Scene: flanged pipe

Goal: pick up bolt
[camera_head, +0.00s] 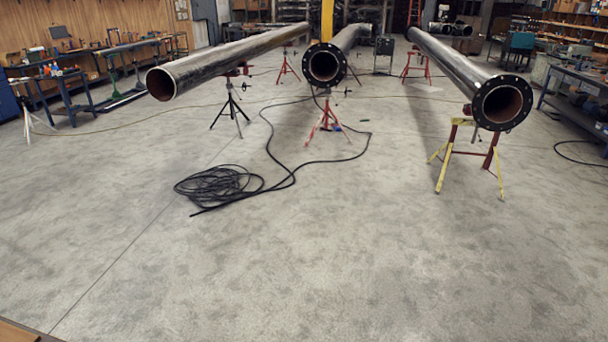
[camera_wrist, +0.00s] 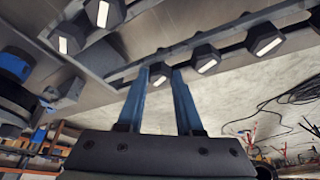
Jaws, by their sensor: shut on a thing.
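No bolt is clear in the head view, and my gripper is not in it. In the wrist view my gripper (camera_wrist: 160,79) has two blue fingers, one on each side of a dark hex-headed bolt (camera_wrist: 159,71). The fingers are shut on this bolt. A pale mark shows on its head. It sits in a row with other bolts along a dark slotted rail. The bolt to its right (camera_wrist: 205,58) is close by. Its shank is hidden, and I cannot tell whether it has left the rail.
More bolts, such as one at the upper left (camera_wrist: 66,39), stand near the fingers. In the head view, a left pipe (camera_head: 215,62), a middle pipe (camera_head: 325,65) and a right pipe (camera_head: 465,72) rest on stands. A coiled black cable (camera_head: 220,185) lies on open floor.

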